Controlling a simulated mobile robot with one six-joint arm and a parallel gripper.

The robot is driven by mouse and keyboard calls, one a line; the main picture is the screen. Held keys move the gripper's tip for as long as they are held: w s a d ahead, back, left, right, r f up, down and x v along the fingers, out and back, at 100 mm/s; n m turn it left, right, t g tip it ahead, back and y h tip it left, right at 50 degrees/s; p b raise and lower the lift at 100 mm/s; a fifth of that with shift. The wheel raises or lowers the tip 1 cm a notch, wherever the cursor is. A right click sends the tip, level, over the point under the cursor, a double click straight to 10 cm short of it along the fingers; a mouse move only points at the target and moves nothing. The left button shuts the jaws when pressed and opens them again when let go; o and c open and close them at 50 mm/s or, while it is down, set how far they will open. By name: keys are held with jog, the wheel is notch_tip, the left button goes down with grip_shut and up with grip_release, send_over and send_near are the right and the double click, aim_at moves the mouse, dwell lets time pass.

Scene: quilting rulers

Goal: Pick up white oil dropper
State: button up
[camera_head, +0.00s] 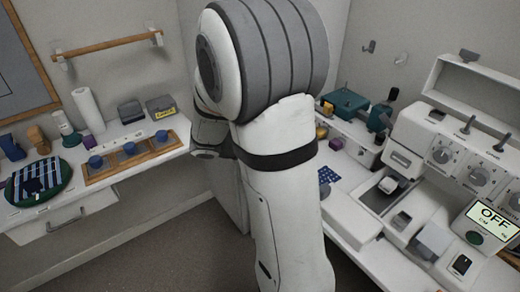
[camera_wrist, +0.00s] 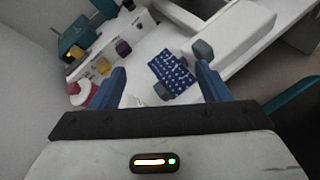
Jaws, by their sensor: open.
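My gripper (camera_wrist: 162,76) shows in the wrist view as two blue fingers spread wide apart, with nothing held between them. In the head view it is hidden behind my own arm. A small pale object (camera_wrist: 132,100) shows low beside the left finger, partly hidden by the gripper body; I cannot tell whether it is the white oil dropper. I cannot clearly make out a white dropper elsewhere on this worktop. A blue patterned cloth (camera_wrist: 172,72) lies flat beyond and between the fingers, and also shows in the head view (camera_head: 328,175).
A teal machine (camera_wrist: 77,36) stands at the back of the white worktop, also in the head view (camera_head: 345,102). Yellow (camera_wrist: 123,47) and purple (camera_wrist: 109,31) items stand near it. A white block-like machine (camera_wrist: 232,30) borders the cloth.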

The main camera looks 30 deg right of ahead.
jog(key=w+d+f+n+t+h+b, duration=0.1)
jog(key=w+f+n+h+b, duration=0.1)
jog(key=w+f, duration=0.1)
jog(key=w+d+f+n+t+h+b, duration=0.1)
jog(key=w+f+n+b, duration=0.1)
jog(key=w+f+n, duration=0.1)
jog(key=w+d+f+n+t+h+b, duration=0.2)
jog(key=w+f+n, duration=0.1)
jog(key=f, duration=0.4)
jog(key=shift+w+h, duration=0.3)
jog(key=shift+w, duration=0.5)
jog(key=shift+t, duration=0.3)
jog(key=d, duration=0.5)
jog(key=d+b, duration=0.1)
jog(key=d, duration=0.1)
jog(key=shift+w+d+f, duration=0.15)
jog(key=shift+w+d, duration=0.1)
jog(key=shift+d, duration=0.15)
jog(key=c, duration=0.8)
